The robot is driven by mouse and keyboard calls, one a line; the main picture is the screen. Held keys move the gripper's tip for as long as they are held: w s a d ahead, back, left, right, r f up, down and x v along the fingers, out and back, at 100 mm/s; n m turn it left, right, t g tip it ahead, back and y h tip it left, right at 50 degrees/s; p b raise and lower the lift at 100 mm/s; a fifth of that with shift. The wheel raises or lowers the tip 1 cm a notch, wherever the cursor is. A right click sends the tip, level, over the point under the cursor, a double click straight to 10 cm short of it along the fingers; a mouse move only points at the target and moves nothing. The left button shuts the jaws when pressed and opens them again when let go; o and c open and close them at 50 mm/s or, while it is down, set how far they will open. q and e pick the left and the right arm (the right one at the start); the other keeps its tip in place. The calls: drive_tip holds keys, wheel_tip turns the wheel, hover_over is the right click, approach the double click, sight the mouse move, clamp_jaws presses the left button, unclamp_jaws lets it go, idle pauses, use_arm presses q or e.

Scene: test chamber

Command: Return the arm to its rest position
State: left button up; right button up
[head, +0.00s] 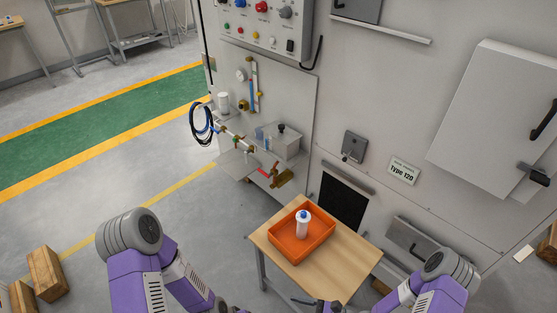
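My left arm (185,280) is purple and grey and bends down to the bottom edge at the left. Its gripper is below the picture. My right arm (425,290) comes in from the lower right and bends toward the table's front. Dark parts at its end, probably the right gripper (322,304), show at the bottom edge by the table and are cut off. I cannot tell whether they are open or shut.
A small wooden table (350,262) holds an orange tray (281,249). A white bottle with a blue cap (303,224) stands upright in the tray. A large grey cabinet (390,100) stands behind. Wooden blocks (46,273) lie on the floor at left.

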drive_tip(key=s+d+f+n+g+h, duration=0.1)
drive_tip(key=s+f+n+g+h, duration=0.2)
drive_tip(key=s+n+g+h, duration=0.5)
drive_tip(key=w+d+n+t+h, duration=0.1)
drive_tip(key=n, duration=0.2)
drive_tip(key=w+d+f+n+t+h, duration=0.1)
drive_tip(key=w+n, duration=0.1)
drive_tip(key=n, duration=0.1)
drive_tip(key=w+d+f+n+t+h, duration=0.1)
drive_tip(key=n+t, duration=0.1)
drive_tip(key=n, duration=0.2)
drive_tip(key=shift+w+h, duration=0.2)
drive_tip(key=shift+h, duration=0.1)
